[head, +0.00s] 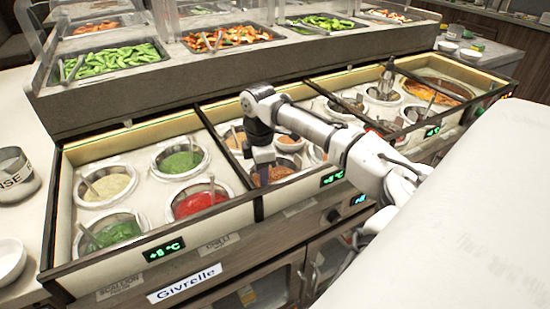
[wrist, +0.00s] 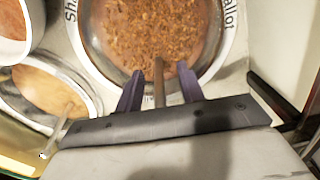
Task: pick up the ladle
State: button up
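The ladle (wrist: 159,84) shows in the wrist view as a thin brownish handle rising from a round well of brown, crumbly shallot (wrist: 150,30). My gripper (wrist: 160,69) has its two purple fingers on either side of this handle, with a visible gap on each side. It is open and not clamped on the handle. The ladle's lower end is hidden in the shallot, and its near end is hidden by the gripper body. In the head view my gripper (head: 263,158) points down over the brown-filled well (head: 273,174), and the ladle cannot be made out there.
A neighbouring well of tan sauce (wrist: 45,85) with its own handle lies left in the wrist view. Wells of red sauce (head: 198,204) and green sauce (head: 180,162) stand left of my gripper. The counter's raised front edge (head: 300,190) runs close by. Vegetable trays (head: 115,58) lie behind.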

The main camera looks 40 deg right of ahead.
jog(key=shift+f, duration=0.1)
jog(key=shift+c, duration=0.2)
grip_shut()
notch_tip(320, 180, up, 20)
dwell(0.5)
